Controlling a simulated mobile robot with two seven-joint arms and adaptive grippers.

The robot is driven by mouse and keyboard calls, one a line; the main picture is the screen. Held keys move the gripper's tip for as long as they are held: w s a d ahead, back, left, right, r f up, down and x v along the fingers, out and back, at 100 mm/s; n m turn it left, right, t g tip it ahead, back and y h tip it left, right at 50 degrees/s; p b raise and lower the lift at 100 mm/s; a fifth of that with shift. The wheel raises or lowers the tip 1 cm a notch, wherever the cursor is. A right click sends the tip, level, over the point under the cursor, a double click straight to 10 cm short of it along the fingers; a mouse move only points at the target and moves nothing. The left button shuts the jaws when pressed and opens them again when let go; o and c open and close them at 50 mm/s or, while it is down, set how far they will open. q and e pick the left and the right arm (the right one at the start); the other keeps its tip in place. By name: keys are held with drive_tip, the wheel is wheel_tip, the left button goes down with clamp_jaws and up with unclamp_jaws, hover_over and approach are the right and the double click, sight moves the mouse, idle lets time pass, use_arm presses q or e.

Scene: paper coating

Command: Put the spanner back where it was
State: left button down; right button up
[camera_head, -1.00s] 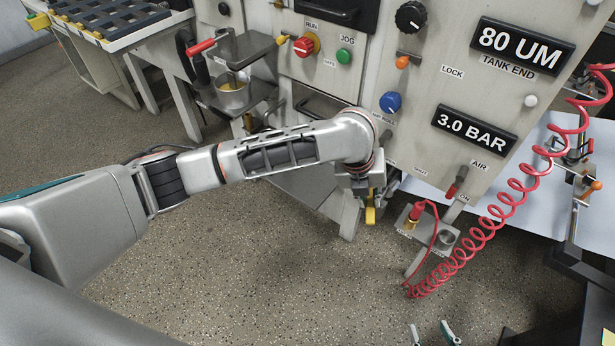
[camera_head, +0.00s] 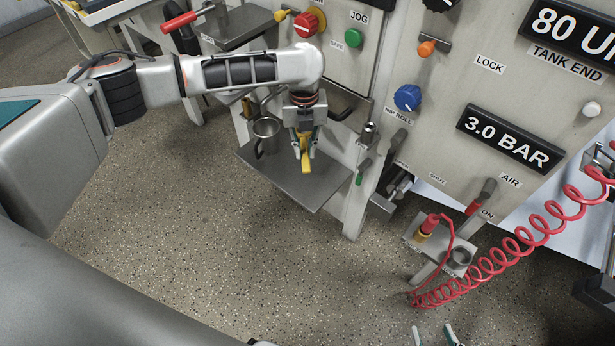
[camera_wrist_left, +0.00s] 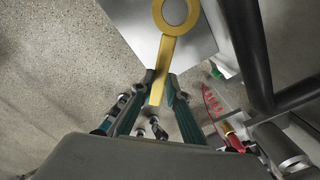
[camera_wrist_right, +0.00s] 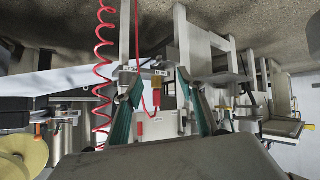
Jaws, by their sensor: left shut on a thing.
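The yellow spanner (camera_head: 306,163) is held in my left gripper (camera_head: 304,140), over the grey metal shelf on the front of the machine. In the left wrist view the spanner's handle (camera_wrist_left: 164,62) sits between the closed fingers (camera_wrist_left: 161,82), and its ring end (camera_wrist_left: 175,12) points away from the gripper over the shelf. I cannot tell whether the spanner touches the shelf. My right gripper (camera_head: 434,335) shows only its fingertips at the bottom of the head view. In the right wrist view its fingers (camera_wrist_right: 158,105) are apart with nothing held between them.
A metal mug (camera_head: 267,136) stands at the left of the shelf (camera_head: 312,190). A small bracket (camera_head: 440,256) with a red-handled tool and red coiled hose (camera_head: 545,225) is to the right. The panel has knobs and a blue NIP ROLL knob (camera_head: 407,98). Speckled floor lies open in front.

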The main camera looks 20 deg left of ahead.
use_arm(q)
drive_tip(key=b, duration=0.2)
hover_over(306, 186)
wheel_tip(306, 186, down, 7)
drive_tip(key=shift+s+f, duration=0.1)
drive_tip(key=shift+f, duration=0.95)
wheel_tip(306, 186, down, 4)
drive_tip(key=shift+s+f+b, duration=0.15)
drive_tip(key=shift+f+b, duration=0.05)
drive_tip(key=shift+b, duration=0.7)
drive_tip(key=shift+f, duration=0.35)
drive_tip(key=c, duration=2.4)
unclamp_jaws()
drive_tip(key=o, duration=0.4)
drive_tip(key=shift+a, duration=0.1)
drive_tip(key=shift+o, duration=0.2)
use_arm(e)
drive_tip(key=shift+m+t+y, duration=0.3)
drive_tip(key=shift+t+y, duration=0.2)
drive_tip(key=shift+y, duration=0.1)
drive_tip(key=a, duration=0.1)
drive_tip(key=w+a+r, duration=0.2)
drive_tip(key=shift+w+a+r, duration=0.1)
drive_tip(key=shift+a, duration=0.2)
